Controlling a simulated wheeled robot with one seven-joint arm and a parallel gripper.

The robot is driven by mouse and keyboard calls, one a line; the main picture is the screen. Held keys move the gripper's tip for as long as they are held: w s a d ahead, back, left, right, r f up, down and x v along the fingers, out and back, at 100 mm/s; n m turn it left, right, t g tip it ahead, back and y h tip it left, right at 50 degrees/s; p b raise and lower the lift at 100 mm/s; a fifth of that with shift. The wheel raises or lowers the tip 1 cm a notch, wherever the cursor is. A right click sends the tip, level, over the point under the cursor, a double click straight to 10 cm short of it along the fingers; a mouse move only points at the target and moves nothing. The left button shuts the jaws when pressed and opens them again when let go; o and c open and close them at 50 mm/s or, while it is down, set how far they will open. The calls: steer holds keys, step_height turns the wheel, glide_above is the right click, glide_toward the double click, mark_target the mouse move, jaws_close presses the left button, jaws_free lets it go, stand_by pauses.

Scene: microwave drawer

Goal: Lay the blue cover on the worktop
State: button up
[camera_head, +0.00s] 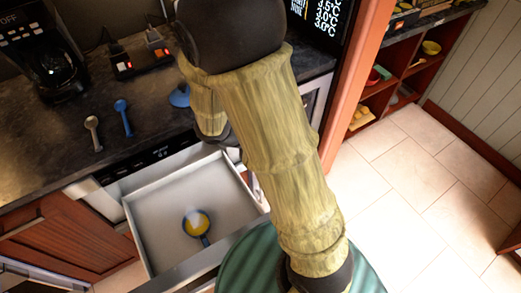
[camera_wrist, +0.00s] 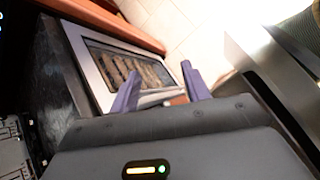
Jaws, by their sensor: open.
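A blue round piece that looks like the cover (camera_head: 179,97) lies on the dark worktop (camera_head: 60,135) near its front edge. My arm hides its right part in the head view. My gripper (camera_wrist: 160,92) shows in the wrist view with its two purple fingers apart and nothing between them. In the head view the gripper is mostly hidden behind my arm. A blue pan or bowl with yellow contents (camera_head: 197,223) stands in the open drawer (camera_head: 160,240), with a whitish haze over it.
A grey spoon (camera_head: 93,132) and a blue spoon (camera_head: 123,117) lie on the worktop. A coffee maker (camera_head: 50,65) and a power strip (camera_head: 138,62) stand behind. An appliance front with a window (camera_wrist: 135,68) is close to the fingers. Open tiled floor (camera_head: 430,190) lies right.

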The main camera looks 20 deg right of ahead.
steer(key=s+a+r+m+t+y, duration=0.1)
steer(key=s+a+r+m+y, duration=0.2)
steer(key=m+y, duration=0.5)
steer(key=shift+s+a+r+m+y, duration=0.3)
steer(key=shift+s+a+m, duration=0.3)
steer(key=shift+m, duration=2.2)
